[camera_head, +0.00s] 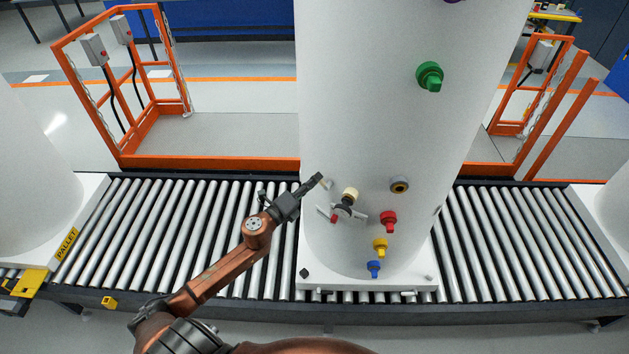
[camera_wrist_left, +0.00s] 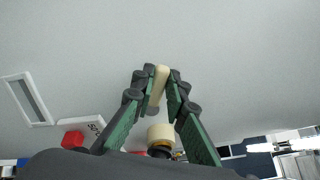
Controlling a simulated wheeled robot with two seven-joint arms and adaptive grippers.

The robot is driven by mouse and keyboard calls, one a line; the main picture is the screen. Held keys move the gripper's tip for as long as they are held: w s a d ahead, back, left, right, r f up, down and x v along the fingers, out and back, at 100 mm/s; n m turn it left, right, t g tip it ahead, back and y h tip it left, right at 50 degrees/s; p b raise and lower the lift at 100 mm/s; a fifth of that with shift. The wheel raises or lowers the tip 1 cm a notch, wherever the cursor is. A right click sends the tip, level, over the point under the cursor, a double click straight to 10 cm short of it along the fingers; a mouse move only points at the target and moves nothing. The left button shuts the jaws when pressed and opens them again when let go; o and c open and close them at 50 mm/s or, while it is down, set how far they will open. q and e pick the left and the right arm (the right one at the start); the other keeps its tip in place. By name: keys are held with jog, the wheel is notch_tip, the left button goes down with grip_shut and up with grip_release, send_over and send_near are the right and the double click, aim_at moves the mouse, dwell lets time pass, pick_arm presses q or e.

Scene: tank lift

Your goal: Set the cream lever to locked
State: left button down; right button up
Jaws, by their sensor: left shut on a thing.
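The cream lever (camera_wrist_left: 158,85) is a short rounded bar on the white tank (camera_head: 385,120). In the left wrist view it lies between my left gripper's fingertips (camera_wrist_left: 157,77), which are shut on it. In the head view my left gripper (camera_head: 319,181) reaches the tank's lower left side, and a small bit of the lever (camera_head: 328,184) shows beside the fingertips. A round cream cap (camera_head: 350,195) sits just right of the lever; it also shows in the wrist view (camera_wrist_left: 160,134). Any lock marking by the lever is not readable. My right gripper is not in view.
Red (camera_head: 389,220), yellow (camera_head: 380,246), blue (camera_head: 373,268) and green (camera_head: 430,77) fittings stick out from the tank. The tank stands on a roller conveyor (camera_head: 180,230), with orange guard frames (camera_head: 200,163) behind.

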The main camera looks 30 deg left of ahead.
pick_arm(q)
jog(key=shift+a, duration=0.1)
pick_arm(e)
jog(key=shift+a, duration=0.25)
pick_arm(q)
jog(key=c, duration=1.9)
grip_release()
jog(key=shift+c, duration=0.2)
jog(key=s+a, duration=0.1)
jog(key=s, duration=1.1)
jog(key=shift+a, duration=0.2)
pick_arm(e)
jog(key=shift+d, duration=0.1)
pick_arm(q)
jog(key=shift+f, duration=0.1)
